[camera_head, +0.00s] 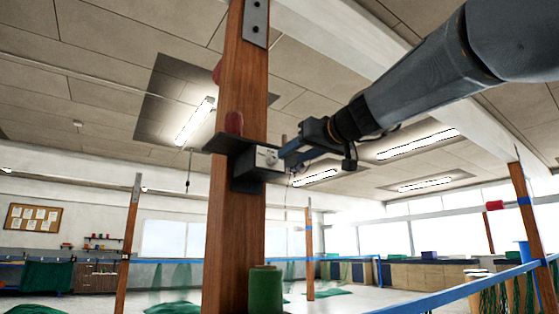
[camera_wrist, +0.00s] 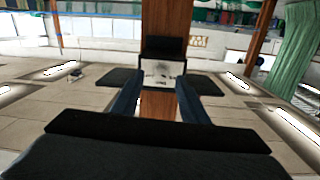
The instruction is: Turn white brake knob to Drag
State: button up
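A small box with a white face plate (camera_head: 267,157) is mounted on a wooden post by a black bracket. A small pale knob (camera_head: 271,158) seems to sit on the plate; its setting and any Drag mark are too small to read. My gripper (camera_head: 286,154) reaches in from the right, its tips close to the plate. In the wrist view, the two blue fingers of my gripper (camera_wrist: 159,88) stand apart, with the white plate (camera_wrist: 160,72) showing between them. The knob is a grey blur there. I cannot tell whether a finger touches the box.
The wooden post (camera_head: 235,235) rises close in front. A blue rail (camera_head: 450,295) runs at lower right. Open air lies around my arm.

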aim_at(275, 159)
jog(key=p+x, duration=0.1)
jog(key=x, duration=0.1)
jog(key=r+p+x, duration=0.1)
jog(key=p+x, duration=0.1)
jog(key=x, duration=0.1)
jog(key=p+x, duration=0.1)
jog(key=x, duration=0.1)
jog(key=shift+w+a+r, duration=0.1)
jog(key=shift+a+r, duration=0.25)
jog(key=shift+r, duration=0.05)
grip_shut()
